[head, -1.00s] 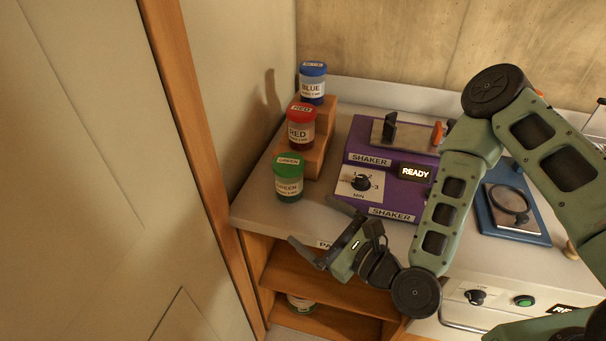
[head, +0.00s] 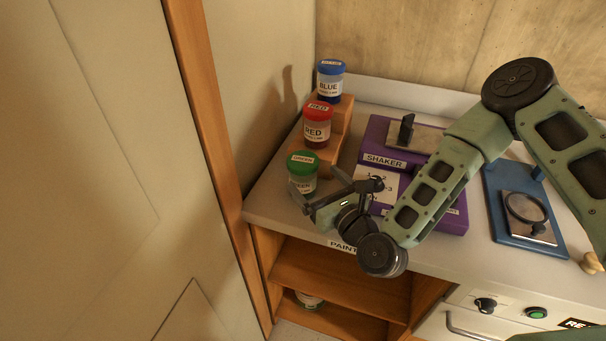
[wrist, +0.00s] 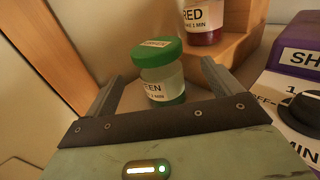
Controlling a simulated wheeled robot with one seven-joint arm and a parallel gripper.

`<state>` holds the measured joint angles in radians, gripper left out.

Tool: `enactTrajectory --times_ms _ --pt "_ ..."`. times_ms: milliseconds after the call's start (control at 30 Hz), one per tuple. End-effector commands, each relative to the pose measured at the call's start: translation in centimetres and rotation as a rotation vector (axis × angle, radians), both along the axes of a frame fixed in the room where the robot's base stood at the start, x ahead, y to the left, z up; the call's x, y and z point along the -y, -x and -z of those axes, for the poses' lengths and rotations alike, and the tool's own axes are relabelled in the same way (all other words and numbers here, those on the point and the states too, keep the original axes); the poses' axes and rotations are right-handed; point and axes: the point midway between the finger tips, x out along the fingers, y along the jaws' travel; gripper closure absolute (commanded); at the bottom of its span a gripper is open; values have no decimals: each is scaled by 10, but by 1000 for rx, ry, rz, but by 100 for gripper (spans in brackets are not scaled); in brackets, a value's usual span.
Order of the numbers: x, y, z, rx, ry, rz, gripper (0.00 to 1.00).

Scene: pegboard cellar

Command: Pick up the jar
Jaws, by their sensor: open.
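The green-lidded jar (head: 302,174) stands upright on the counter, in front of the stepped wooden rack. In the wrist view the green jar (wrist: 161,72) stands ahead, roughly between the two fingers, its label partly readable as "EEN". My gripper (head: 327,193) is open and empty, close in front of the green jar, and hides part of its lower right side in the head view. In the wrist view my gripper (wrist: 158,88) shows both fingers spread. The red jar (head: 318,125) and the blue jar (head: 330,82) stand on the steps behind.
The wooden rack (head: 341,124) holds the red and blue jars. The purple shaker (head: 376,150) stands just right of my gripper. A wall (head: 262,90) is close on the left. A blue device (head: 500,204) sits farther right. Open shelves (head: 330,275) lie below the counter edge.

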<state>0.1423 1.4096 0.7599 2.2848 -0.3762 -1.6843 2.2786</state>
Motion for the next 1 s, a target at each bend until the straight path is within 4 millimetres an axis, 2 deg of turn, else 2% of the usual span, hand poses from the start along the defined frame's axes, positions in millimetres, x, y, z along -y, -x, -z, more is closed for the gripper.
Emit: enactTrajectory --times_ms 267,533,833,867,1000 --pt "-12 -18 -3 2 1 -1 10" --pt "-31 -49 -1 2 1 1 10" --pt "-34 -54 1 -1 1 0 10" --pt "-34 -54 1 -1 1 0 15" --pt "-34 -54 1 -1 1 0 54"
